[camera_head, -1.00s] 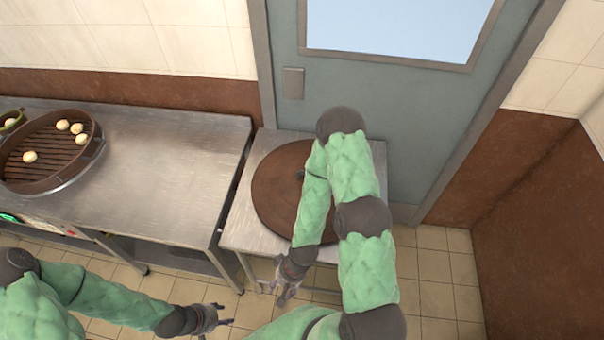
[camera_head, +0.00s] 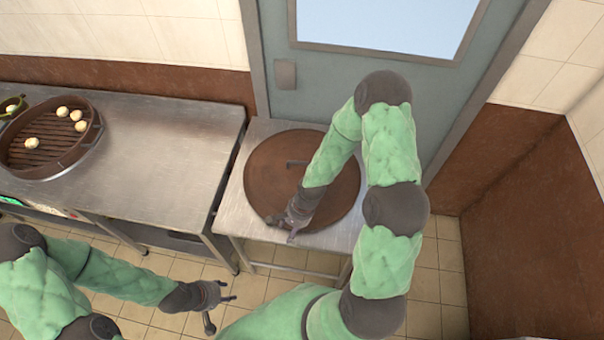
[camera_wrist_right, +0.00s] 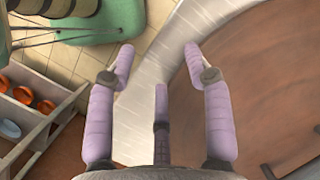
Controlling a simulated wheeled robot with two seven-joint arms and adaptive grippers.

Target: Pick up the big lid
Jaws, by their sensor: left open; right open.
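The big lid (camera_head: 264,181) is a round brown disc lying flat on a small steel table (camera_head: 240,214), with a dark handle (camera_head: 297,163) near its middle, partly covered by my right arm. My right gripper (camera_head: 283,227) is over the lid's front edge, open and empty; I cannot tell if it touches. In the right wrist view, the lid (camera_wrist_right: 258,85) fills the right side and the gripper's fingers (camera_wrist_right: 160,65) are spread, with the table's rim beyond them. My left gripper (camera_head: 222,305) is open and empty, in front of the long steel counter, away from the lid.
A long steel counter (camera_head: 160,150) stands left of the small table, with a round steamer (camera_head: 35,150) holding several pale buns. A grey door (camera_head: 330,75) is behind the table. A brown wall is at the right. Tiled floor lies in front.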

